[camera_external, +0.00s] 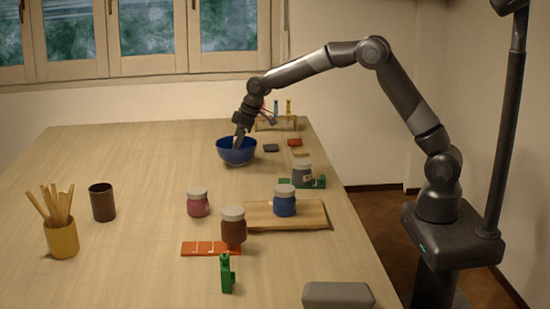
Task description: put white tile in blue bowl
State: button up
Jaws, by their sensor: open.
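The blue bowl (237,158) stands upright on the far part of the table. My gripper (238,144) points down at the bowl, with its fingertips at or inside the rim. The gripper is open. I cannot make out a white tile anywhere. The inside of the bowl is mostly hidden by its wall and my gripper, so I cannot tell whether a tile lies in it.
Right of the bowl lie a dark grey tile (271,148), a red tile (295,142) and a tan tile (300,154). A wooden rack (276,125) stands behind. Several jars and a wooden board (314,214) are nearer. The table's left middle is clear.

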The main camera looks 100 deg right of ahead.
jog(key=v, duration=1)
jog(key=s+a+r, duration=0.4)
jog(key=s+a, duration=0.4)
jog(key=a, duration=0.2)
jog(key=s+a+r, duration=0.4)
jog(key=s+a, duration=0.4)
jog(key=a, duration=0.1)
jog(key=s+a+f, duration=0.1)
jog(key=s+a, duration=0.1)
jog(key=s, duration=0.5)
jog(key=s+a+f, duration=0.2)
jog(key=s+a, duration=0.1)
jog(key=s, duration=0.4)
jog(key=s+a+f+t, duration=0.1)
jog(key=s+a+f, duration=0.1)
jog(key=s, duration=0.5)
jog(key=shift+a+f, duration=0.25)
jog(key=shift+a, duration=0.5)
